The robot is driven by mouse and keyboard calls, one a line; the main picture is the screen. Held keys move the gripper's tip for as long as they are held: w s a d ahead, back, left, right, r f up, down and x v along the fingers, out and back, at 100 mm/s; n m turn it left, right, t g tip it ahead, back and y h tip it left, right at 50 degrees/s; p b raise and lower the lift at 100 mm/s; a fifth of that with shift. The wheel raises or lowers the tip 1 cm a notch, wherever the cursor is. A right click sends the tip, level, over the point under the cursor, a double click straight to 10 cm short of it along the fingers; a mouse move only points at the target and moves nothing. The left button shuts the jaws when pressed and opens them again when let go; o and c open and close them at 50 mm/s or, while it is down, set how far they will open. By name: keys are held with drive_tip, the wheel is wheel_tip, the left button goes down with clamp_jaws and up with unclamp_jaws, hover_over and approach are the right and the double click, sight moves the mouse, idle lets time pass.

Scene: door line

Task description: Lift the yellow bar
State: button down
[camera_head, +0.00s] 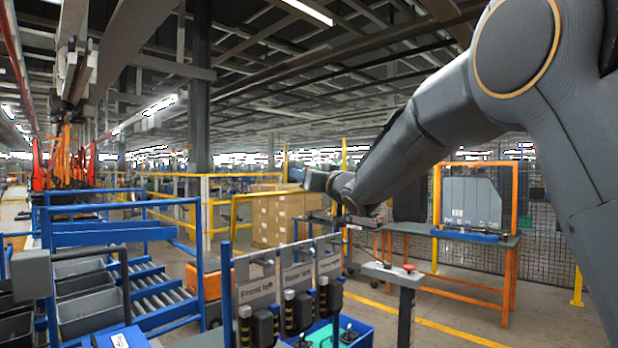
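A yellow bar (262,194) runs nearly level in the middle of the view. Its left end bends down into an upright yellow part, and its right end meets the outline of my gripper. My arm reaches in from the upper right, and my gripper (312,181) is at its far end, small and dark. The fingers are too small and hidden to tell whether they are open or shut. I cannot tell whether they touch the bar or are only in line with it.
Cardboard boxes (275,222) are stacked behind the bar. A blue roller rack (150,285) with grey bins stands at left. Hanging labelled panels (296,283), a grey pedestal with a red button (408,268) and an orange-framed workbench (475,240) stand nearer and right. Some floor is clear at right.

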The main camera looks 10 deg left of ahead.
drive_tip(key=shift+w+a+f, duration=0.1)
drive_tip(key=shift+a+f, duration=0.25)
drive_tip(key=shift+a, duration=0.1)
drive_tip(key=c, duration=1.4)
unclamp_jaws()
drive_tip(key=shift+a, duration=0.2)
drive_tip(key=shift+d+r, duration=0.15)
drive_tip(key=shift+d, duration=0.15)
drive_tip(key=shift+s+d+b, duration=0.35)
drive_tip(key=shift+d, duration=0.05)
drive_tip(key=shift+b+v, duration=1.15)
drive_tip(key=shift+v, duration=2.2)
drive_tip(key=shift+a, duration=0.1)
